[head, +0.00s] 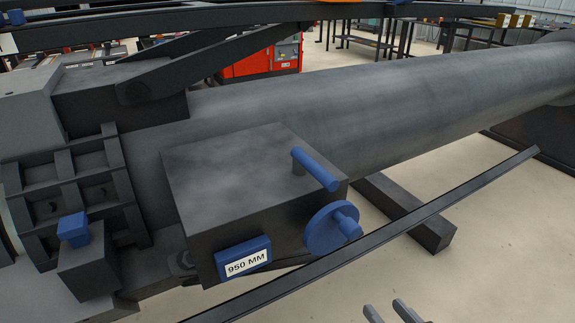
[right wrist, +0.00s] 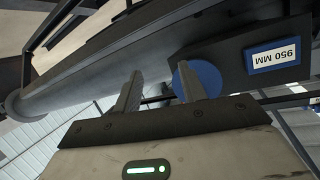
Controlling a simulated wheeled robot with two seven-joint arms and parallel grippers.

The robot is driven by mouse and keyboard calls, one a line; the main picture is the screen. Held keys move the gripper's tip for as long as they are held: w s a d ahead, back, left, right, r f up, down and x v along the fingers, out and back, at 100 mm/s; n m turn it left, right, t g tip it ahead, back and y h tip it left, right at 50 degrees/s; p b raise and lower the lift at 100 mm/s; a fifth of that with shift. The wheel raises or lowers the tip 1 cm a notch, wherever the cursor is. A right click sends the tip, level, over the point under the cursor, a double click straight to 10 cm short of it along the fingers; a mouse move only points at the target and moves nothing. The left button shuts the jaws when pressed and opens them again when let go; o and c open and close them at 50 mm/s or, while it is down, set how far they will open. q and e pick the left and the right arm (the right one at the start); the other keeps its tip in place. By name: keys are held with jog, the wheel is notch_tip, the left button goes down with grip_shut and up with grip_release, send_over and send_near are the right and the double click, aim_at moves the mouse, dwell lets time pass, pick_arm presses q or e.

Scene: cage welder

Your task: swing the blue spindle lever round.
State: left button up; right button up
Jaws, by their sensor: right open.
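A blue lever (head: 316,168) sticks out from the upper right edge of the dark gearbox (head: 225,175) in the head view. Just below it is a blue round disc (head: 325,232) with a short blue knob on its face. The disc also shows in the right wrist view (right wrist: 205,76), partly behind a finger; I cannot make out the lever there. My right gripper (head: 388,311) is open and empty at the bottom edge of the head view, below and right of the disc and apart from it. Its two fingers point up in the right wrist view (right wrist: 158,80). My left gripper is not in view.
A blue-framed 950 MM plate (head: 243,260) is on the gearbox front. A long dark rail (head: 430,209) runs diagonally between my right gripper and the gearbox. A large dark tube (head: 400,95) extends to the upper right. Bare floor (head: 500,240) lies at the right.

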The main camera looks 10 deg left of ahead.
aim_at(322, 175)
jog(key=a+r+n+t+y+p, duration=0.1)
jog(key=a+r+y, duration=0.1)
jog(key=r, duration=0.6)
jog(key=a+r+n+y+p, duration=0.1)
jog(key=r+y, duration=0.2)
jog(key=r, duration=0.6)
jog(key=p+x, duration=0.1)
jog(key=x, duration=0.7)
jog(key=p+x, duration=0.1)
jog(key=x, duration=0.7)
jog(key=shift+w, duration=0.45)
grip_shut()
jog(key=shift+d+f, duration=0.1)
